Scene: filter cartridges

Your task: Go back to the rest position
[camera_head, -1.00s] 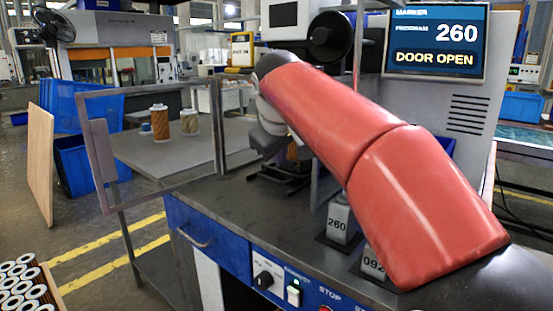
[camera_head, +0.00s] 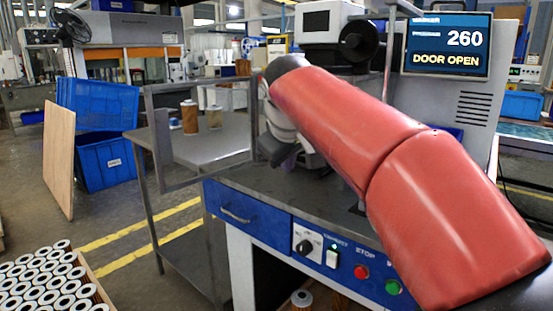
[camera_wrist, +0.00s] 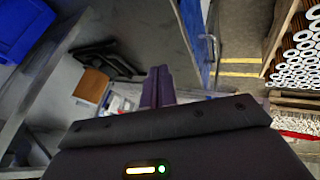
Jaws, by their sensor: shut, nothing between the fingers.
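My gripper shows in the wrist view (camera_wrist: 157,88), its two fingers together with nothing between them. In the head view my red-covered arm reaches from the lower right towards the marking machine, and the gripper's fingers cannot be made out behind it. The marking machine (camera_head: 450,100) stands behind my arm. Its screen (camera_head: 447,46) reads program 260 and DOOR OPEN. Its framed door (camera_head: 158,140) stands swung out to the left. Much of the bench top (camera_head: 320,203) is hidden by my arm.
A crate of several white-ended cartridges (camera_head: 45,285) is at the lower left; cartridges also show in the wrist view (camera_wrist: 300,55). Two cartridges (camera_head: 190,117) stand on a side table (camera_head: 225,145). Blue bins (camera_head: 105,163) and a wooden board (camera_head: 59,160) stand left. Floor between is clear.

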